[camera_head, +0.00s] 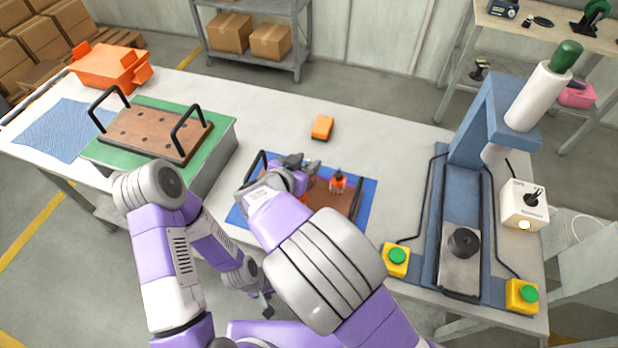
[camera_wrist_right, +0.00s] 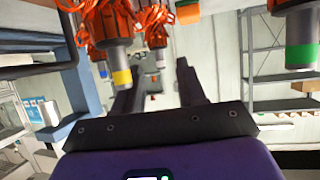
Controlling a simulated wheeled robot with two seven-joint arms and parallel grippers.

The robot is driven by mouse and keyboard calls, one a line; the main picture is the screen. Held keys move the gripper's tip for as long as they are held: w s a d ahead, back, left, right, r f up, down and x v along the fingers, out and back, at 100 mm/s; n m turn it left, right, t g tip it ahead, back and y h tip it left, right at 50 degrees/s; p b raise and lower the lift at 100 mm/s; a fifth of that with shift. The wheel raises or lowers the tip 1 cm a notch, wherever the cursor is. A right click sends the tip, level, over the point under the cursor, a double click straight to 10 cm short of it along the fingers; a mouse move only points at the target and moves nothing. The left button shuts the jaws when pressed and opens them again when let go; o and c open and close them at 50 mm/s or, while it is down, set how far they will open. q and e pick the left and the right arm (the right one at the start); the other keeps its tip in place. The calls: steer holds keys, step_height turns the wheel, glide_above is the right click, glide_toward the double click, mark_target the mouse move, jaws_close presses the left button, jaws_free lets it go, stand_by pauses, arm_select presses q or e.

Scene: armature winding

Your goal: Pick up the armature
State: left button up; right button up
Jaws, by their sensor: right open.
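An armature (camera_head: 338,182) with orange windings stands in the brown tray (camera_head: 322,196) on a blue mat (camera_head: 368,188) in the head view. The right arm hides part of the tray. My right gripper (camera_head: 296,161) is over the tray's left part. In the right wrist view the right gripper (camera_wrist_right: 158,78) is open. An armature (camera_wrist_right: 155,60) with a pale collar shows in line between its fingers; contact cannot be told. A yellow-banded armature (camera_wrist_right: 118,62) and a green-banded one (camera_wrist_right: 300,45) are on either side. My left gripper (camera_head: 266,302) hangs low by the table's front; its jaws are unclear.
A blue press (camera_head: 487,125) with a fixture stands at the right, flanked by yellow button boxes (camera_head: 396,260). A wooden rack (camera_head: 150,135) with black handles is on a green mat at the left. An orange-and-black item (camera_head: 322,127) lies behind the tray.

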mark_target(308, 163)
steer(key=b+x, duration=0.1)
steer(key=x, duration=0.3)
steer(key=shift+a+f+b, duration=0.15)
steer(key=shift+f+b, duration=0.2)
steer(key=shift+w, duration=0.15)
steer(key=shift+c, duration=0.3)
jaws_close()
